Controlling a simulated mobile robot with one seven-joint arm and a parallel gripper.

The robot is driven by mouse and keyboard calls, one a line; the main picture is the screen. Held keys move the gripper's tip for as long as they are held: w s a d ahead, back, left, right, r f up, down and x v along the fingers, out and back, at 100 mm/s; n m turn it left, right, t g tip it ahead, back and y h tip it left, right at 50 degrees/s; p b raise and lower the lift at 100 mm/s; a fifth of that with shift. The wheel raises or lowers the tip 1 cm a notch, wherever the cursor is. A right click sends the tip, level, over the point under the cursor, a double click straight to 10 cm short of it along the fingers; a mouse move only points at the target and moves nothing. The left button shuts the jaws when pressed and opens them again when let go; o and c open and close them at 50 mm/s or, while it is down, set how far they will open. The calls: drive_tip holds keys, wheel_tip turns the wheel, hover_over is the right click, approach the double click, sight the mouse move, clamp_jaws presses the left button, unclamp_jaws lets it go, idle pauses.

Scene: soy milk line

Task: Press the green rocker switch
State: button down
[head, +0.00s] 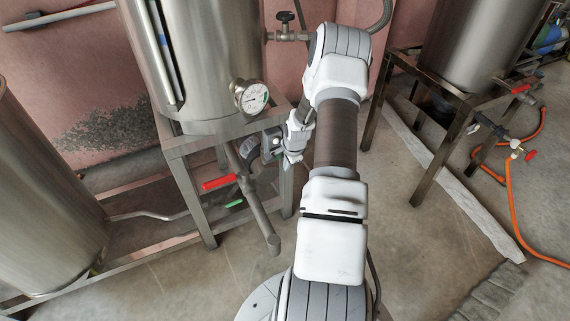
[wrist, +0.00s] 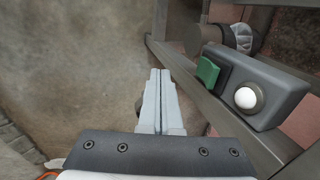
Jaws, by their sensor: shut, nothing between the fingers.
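The green rocker switch (wrist: 208,70) shows in the wrist view on the left end of a dark grey box (wrist: 275,84). A round white button (wrist: 246,98) sits on the same box, to the right of the switch. My gripper (wrist: 159,74) is shut and empty, its two pale fingers together. In the wrist view the fingertips lie left of the switch, apart from it in the picture; the depth between them is hard to tell. In the head view I cannot clearly make out the switch or my fingertips near the steel tank's stand.
A steel tank (head: 190,60) with a gauge (head: 251,97) stands on a metal frame (head: 205,225). A red-handled valve (head: 219,183) and a pipe (head: 262,222) are below it. Another tank (head: 478,40) and an orange hose (head: 512,205) are at right. The floor (head: 430,255) at lower right is largely clear.

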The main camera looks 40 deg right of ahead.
drive_tip(key=s+a+r+p, duration=0.1)
drive_tip(key=s+r+p, duration=0.1)
drive_tip(key=s+r, duration=0.2)
drive_tip(key=shift+v, duration=1.15)
drive_tip(key=shift+d, duration=0.1)
